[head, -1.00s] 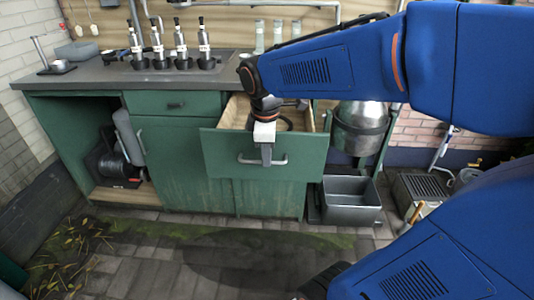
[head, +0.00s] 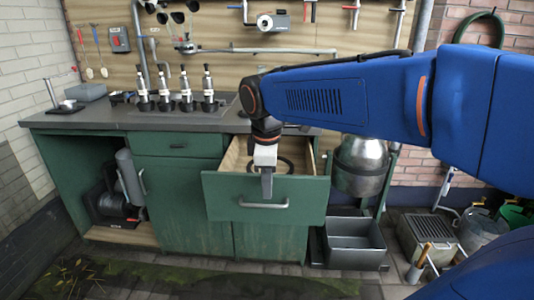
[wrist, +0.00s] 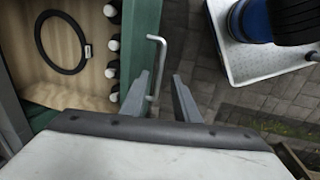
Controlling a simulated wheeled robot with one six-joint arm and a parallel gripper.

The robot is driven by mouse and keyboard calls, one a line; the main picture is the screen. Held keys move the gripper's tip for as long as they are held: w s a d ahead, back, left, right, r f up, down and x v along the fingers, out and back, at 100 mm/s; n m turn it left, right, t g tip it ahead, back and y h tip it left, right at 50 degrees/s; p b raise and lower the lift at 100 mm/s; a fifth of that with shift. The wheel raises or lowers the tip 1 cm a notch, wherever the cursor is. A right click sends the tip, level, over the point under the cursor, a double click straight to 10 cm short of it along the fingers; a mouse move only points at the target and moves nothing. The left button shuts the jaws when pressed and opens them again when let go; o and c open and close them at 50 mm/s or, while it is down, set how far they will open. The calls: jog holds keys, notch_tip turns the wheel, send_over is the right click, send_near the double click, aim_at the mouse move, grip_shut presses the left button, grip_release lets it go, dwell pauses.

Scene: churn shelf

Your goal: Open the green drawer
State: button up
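The green drawer (head: 228,195) is pulled out from the green cabinet, with its wooden inside showing. Its pale bar handle (head: 263,205) is on the front panel. My gripper (head: 267,190) hangs over the drawer front at the handle. In the wrist view my gripper (wrist: 162,78) is open, with two grey fingers apart. The handle (wrist: 160,62) shows beside the left finger and partly in the gap between the fingers. I cannot tell whether a finger touches it. A black ring (wrist: 84,50) lies in the drawer (wrist: 60,85), near several white-ended dark items (wrist: 112,73) along the front panel.
A second green drawer (head: 178,143) at the left is shut. Several bottles (head: 186,92) stand on the grey counter (head: 80,118). A metal churn (head: 360,165) and a grey bin (head: 354,242) are to the right. Paved floor lies in front.

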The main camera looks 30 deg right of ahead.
notch_tip(320, 180, up, 11)
jog(key=s+a, duration=0.1)
jog(key=shift+s, duration=0.35)
jog(key=shift+a, duration=0.1)
jog(key=s+f+m+t, duration=0.1)
jog(key=s+f+m, duration=0.4)
jog(key=f, duration=0.4)
jog(key=s+f+m+t+y, duration=0.1)
jog(key=s+f+m+t, duration=0.1)
jog(key=s+f+m, duration=0.4)
notch_tip(320, 180, down, 4)
jog(key=shift+a+r, duration=0.15)
jog(key=shift+a, duration=0.1)
